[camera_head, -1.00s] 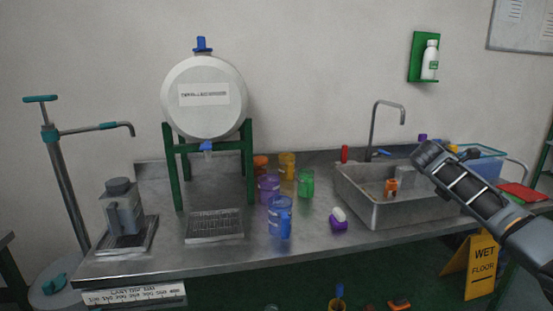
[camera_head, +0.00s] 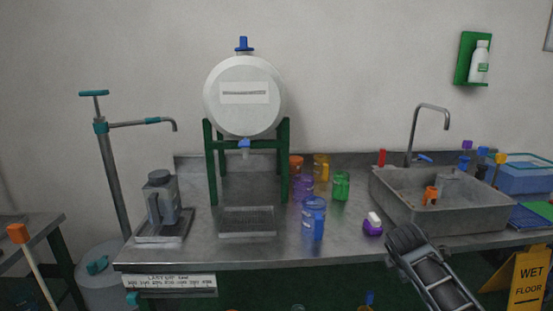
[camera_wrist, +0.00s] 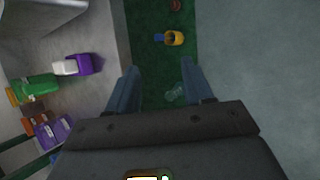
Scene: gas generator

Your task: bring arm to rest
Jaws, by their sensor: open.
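My arm (camera_head: 432,268) shows at the lower right of the head view, in front of the counter edge below the sink. My gripper (camera_wrist: 158,82) shows in the wrist view with its two fingers spread apart and nothing between them. It points down past the counter edge toward the green floor. In the head view the fingers cannot be made out.
The steel counter (camera_head: 265,252) holds coloured beakers, such as a blue one (camera_head: 313,220), and a purple-and-white item (camera_head: 373,225). The sink (camera_head: 445,215) is behind my arm. A yellow wet-floor sign (camera_head: 527,282) stands right. A yellow cup (camera_wrist: 175,39) lies on the floor.

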